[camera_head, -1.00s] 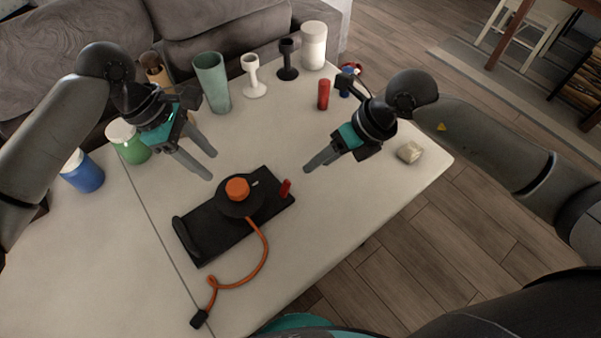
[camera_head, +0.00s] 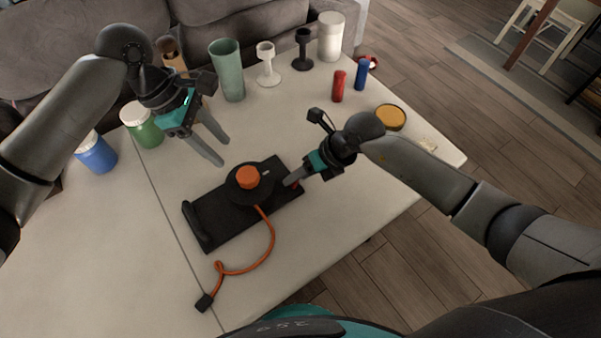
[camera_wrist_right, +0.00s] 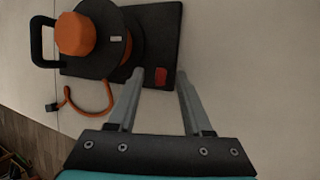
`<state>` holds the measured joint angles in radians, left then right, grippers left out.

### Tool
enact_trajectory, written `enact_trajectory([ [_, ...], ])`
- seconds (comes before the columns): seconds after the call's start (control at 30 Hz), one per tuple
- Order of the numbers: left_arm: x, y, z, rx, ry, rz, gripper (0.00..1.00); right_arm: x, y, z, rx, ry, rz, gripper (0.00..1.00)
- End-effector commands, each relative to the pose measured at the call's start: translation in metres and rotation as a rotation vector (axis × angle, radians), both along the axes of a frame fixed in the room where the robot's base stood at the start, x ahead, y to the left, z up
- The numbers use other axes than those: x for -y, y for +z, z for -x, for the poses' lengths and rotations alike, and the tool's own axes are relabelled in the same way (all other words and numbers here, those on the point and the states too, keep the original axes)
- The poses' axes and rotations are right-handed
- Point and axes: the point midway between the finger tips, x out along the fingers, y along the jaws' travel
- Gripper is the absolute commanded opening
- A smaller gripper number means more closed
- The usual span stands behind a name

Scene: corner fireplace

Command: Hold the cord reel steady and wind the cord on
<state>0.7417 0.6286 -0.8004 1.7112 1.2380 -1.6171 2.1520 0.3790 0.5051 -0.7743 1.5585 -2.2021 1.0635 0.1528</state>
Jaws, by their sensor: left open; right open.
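The cord reel (camera_head: 250,182) is a black drum with an orange hub, mounted on a black base plate (camera_head: 214,212) with a handle at its left end. An orange cord (camera_head: 272,240) runs from the reel across the table to a black plug (camera_head: 204,302). In the right wrist view a small red piece (camera_wrist_right: 161,77) stands by the drum (camera_wrist_right: 108,30), between the fingertips of my right gripper (camera_wrist_right: 160,80). My right gripper is open around it, contact unclear. My left gripper (camera_head: 224,150) is open and empty, above the table behind the reel.
Along the back stand a green cup (camera_head: 227,72), a white stand (camera_head: 267,66), a black stand (camera_head: 302,50) and a white canister (camera_head: 331,38). Red (camera_head: 338,86) and blue (camera_head: 361,75) cylinders and a yellow-topped tin (camera_head: 390,117) are at right. The table front is mostly clear.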

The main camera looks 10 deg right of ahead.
Motion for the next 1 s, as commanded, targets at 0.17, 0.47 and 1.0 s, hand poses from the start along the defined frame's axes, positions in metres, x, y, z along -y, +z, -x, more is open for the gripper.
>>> enact_trajectory([
  [0.17,0.0000,0.0000,0.0000,0.000,0.000,0.000,0.50,0.0000,0.0002,-0.0002,0.000,0.000,0.000,0.50],
  [0.47,0.0000,0.0000,0.0000,0.000,0.000,0.000,0.50,0.0001,0.0003,0.0000,0.000,-0.001,0.000,0.16],
  [1.0,0.0000,0.0000,0.0000,0.000,0.000,0.000,0.50,0.0003,0.0003,0.0000,0.000,-0.001,0.000,0.00],
])
